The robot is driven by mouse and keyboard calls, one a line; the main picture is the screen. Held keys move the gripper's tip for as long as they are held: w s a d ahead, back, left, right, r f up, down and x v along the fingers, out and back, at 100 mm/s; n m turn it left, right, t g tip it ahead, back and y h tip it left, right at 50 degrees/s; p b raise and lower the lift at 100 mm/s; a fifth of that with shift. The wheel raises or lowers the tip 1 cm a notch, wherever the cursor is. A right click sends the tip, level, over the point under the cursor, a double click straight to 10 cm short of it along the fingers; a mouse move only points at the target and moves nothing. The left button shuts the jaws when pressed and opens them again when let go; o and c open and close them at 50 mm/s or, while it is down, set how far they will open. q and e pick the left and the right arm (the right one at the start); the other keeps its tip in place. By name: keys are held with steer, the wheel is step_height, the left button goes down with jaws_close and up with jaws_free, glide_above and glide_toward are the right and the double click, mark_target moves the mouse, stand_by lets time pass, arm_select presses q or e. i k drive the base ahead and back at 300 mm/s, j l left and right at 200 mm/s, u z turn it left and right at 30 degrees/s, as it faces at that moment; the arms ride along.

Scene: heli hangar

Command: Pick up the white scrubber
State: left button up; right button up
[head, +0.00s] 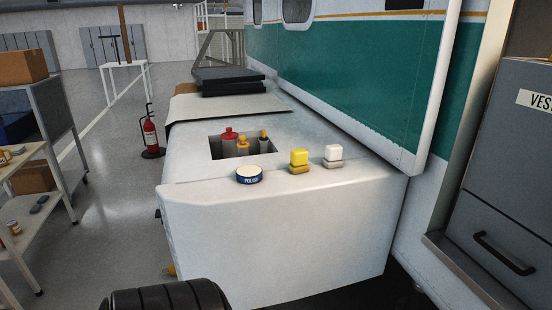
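The white scrubber (333,155) stands on the pale top of the helicopter's sponson (330,195), close to its front edge. It has a white upper block and a tan lower part, and rests right of a similar yellow scrubber (299,158), with a small gap between them. Neither of my grippers is in view, and nothing touches the scrubber.
A round blue-and-white tin (249,175) sits left of the scrubbers. Behind is a recessed opening (216,152) holding red-topped and yellow-topped bottles. The green-and-white fuselage (340,75) rises behind right. A grey cabinet (510,150) stands at right, a shelf cart (50,110) at left.

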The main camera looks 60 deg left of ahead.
mark_target(334, 153)
steer(key=u, duration=1.65)
